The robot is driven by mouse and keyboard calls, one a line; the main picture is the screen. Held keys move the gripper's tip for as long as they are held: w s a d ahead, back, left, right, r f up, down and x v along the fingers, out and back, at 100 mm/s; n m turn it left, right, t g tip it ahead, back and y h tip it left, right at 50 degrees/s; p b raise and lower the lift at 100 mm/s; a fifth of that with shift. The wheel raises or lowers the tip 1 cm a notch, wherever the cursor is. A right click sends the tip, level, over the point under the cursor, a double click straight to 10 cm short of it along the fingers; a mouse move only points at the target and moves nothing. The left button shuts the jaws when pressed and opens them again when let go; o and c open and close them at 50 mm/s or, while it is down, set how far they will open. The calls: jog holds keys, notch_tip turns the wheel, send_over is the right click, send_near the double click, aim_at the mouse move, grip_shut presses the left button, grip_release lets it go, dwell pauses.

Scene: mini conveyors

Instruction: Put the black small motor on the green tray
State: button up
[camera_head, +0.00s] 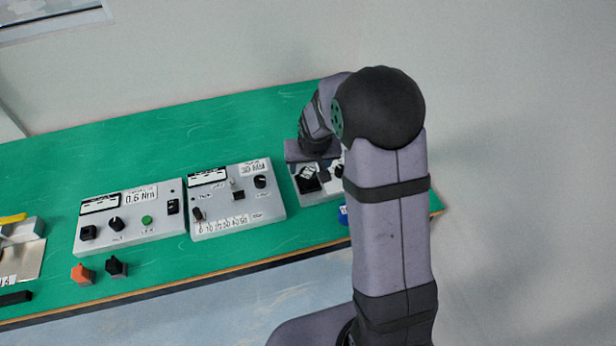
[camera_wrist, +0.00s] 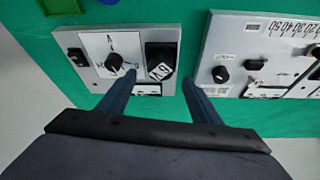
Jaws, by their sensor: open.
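My gripper (camera_wrist: 160,78) is open, its two dark fingers spread over a pale control box (camera_wrist: 93,43) in the wrist view. A black square part with white markings (camera_wrist: 161,60) lies on that box between the fingertips; I cannot tell whether it is touched. In the head view my gripper (camera_head: 316,162) is above the rightmost box (camera_head: 324,195), partly hidden by my arm. A small black block (camera_head: 116,266) stands on the green table at the left front; I cannot tell whether it is the small motor.
Two more control boxes (camera_head: 130,222) (camera_head: 237,205) stand in a row on the green table (camera_head: 200,130). An orange block (camera_head: 82,274) is beside the black block. A small blue object (camera_head: 343,215) is near the right front edge. The back of the table is clear.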

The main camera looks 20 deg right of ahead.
aim_at(308, 173)
jog(key=shift+p+x, duration=1)
jog(key=shift+x, duration=1.6)
jog(key=c, duration=1.4)
jog(key=shift+c, duration=0.2)
jog(key=shift+r, duration=0.1)
notch_tip(308, 173, up, 10)
jog(key=b, duration=0.2)
